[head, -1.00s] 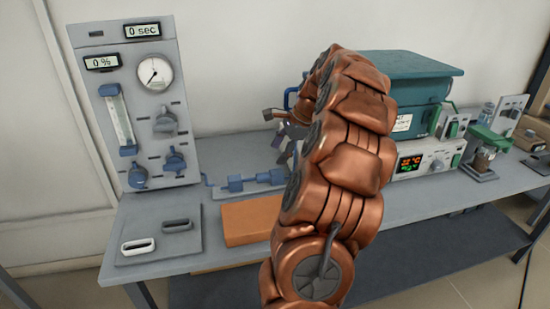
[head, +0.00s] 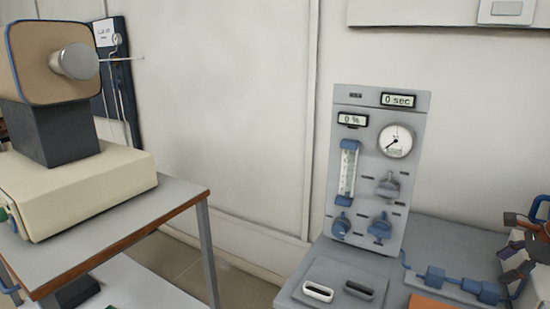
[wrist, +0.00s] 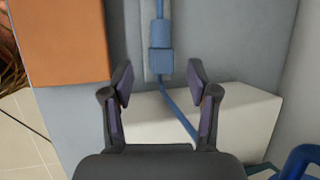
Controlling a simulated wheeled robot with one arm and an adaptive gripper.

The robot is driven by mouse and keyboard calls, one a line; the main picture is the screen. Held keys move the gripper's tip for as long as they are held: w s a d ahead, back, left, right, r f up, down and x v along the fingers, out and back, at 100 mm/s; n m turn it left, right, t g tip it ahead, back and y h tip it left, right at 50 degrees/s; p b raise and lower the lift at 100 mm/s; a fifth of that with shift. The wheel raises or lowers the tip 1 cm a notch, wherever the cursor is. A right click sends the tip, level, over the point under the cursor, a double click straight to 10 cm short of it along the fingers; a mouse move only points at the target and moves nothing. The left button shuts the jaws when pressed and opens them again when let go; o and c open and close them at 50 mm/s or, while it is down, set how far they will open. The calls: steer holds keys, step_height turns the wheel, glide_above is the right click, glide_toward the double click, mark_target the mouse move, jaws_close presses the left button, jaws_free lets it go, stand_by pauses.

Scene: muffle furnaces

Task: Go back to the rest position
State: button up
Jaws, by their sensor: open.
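My gripper (wrist: 160,82) is open in the wrist view, its two dark fingers spread with nothing held between them. Below it are the grey bench top, a blue valve fitting (wrist: 161,61) on a blue tube, and a pale block (wrist: 245,118). In the head view only a part of my gripper and arm shows at the right edge, above the bench by the blue fittings (head: 455,284). The rest of my arm is out of that view.
A grey gauge panel (head: 370,238) stands on the bench. An orange block (wrist: 62,40) lies on the bench. A separate table (head: 150,215) at left carries a cream machine (head: 90,180). Open floor (head: 245,285) lies between table and bench.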

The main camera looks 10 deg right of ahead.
steer(key=a+n+g+y, duration=0.15)
steer(key=a+n, duration=0.45)
steer(key=a, duration=0.8)
steer(key=a+n+g, duration=0.2)
steer(key=a+n, duration=0.4)
steer(key=a, duration=0.9)
steer(key=s+a+f+n+g+h, duration=0.25)
steer(key=s+a+n, duration=0.35)
steer(key=s+a, duration=0.45)
steer(key=s+a+f+n+g+h, duration=0.1)
steer(key=s+a+f+n+g, duration=0.2)
steer(key=s+n, duration=0.65)
step_height(320, 180, up, 14)
steer(key=s+m+t+p, duration=0.2)
steer(key=p, duration=1.2)
steer(key=shift+a+m, duration=0.15)
steer(key=shift+m, duration=0.2)
steer(key=shift+s, duration=0.1)
